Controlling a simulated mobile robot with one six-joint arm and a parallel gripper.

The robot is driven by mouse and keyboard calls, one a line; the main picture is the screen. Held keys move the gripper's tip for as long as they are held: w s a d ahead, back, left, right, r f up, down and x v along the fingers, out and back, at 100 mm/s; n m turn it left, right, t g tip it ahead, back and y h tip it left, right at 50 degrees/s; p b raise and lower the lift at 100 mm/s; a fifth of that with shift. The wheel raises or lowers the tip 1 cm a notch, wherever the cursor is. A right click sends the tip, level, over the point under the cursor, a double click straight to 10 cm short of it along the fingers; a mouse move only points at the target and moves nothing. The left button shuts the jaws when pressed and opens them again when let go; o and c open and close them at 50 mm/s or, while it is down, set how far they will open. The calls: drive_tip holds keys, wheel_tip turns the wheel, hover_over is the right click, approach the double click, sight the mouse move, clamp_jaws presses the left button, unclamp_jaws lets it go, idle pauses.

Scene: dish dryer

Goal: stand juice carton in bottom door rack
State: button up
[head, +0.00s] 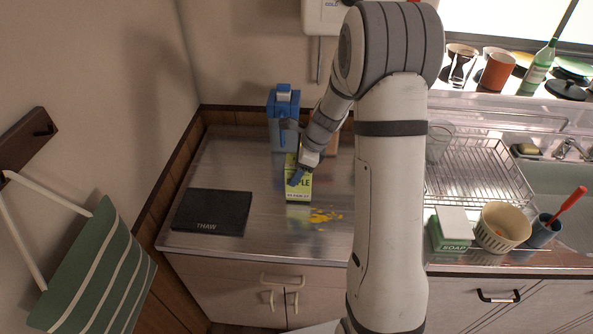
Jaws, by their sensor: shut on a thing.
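The juice carton (298,193) is yellow-green with dark lettering that ends in "PLE". It is upright at the middle of the steel counter, left of my arm. My gripper (297,174) is at the upper part of the carton and shut on it. The gripper and wrist hide part of the carton's top. I cannot tell whether its base touches the counter. No door rack shows in this view.
A blue container (284,112) stands behind the carton. A black "THAW" board (212,212) lies left, and a yellow spill (325,215) lies front right. A dish rack (475,170) is right of my arm. A striped green bag (92,275) hangs at left.

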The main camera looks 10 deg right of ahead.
drive_tip(key=shift+f, duration=0.3)
drive_tip(key=shift+f, duration=0.2)
drive_tip(key=o, duration=1.4)
drive_tip(key=shift+r, duration=0.1)
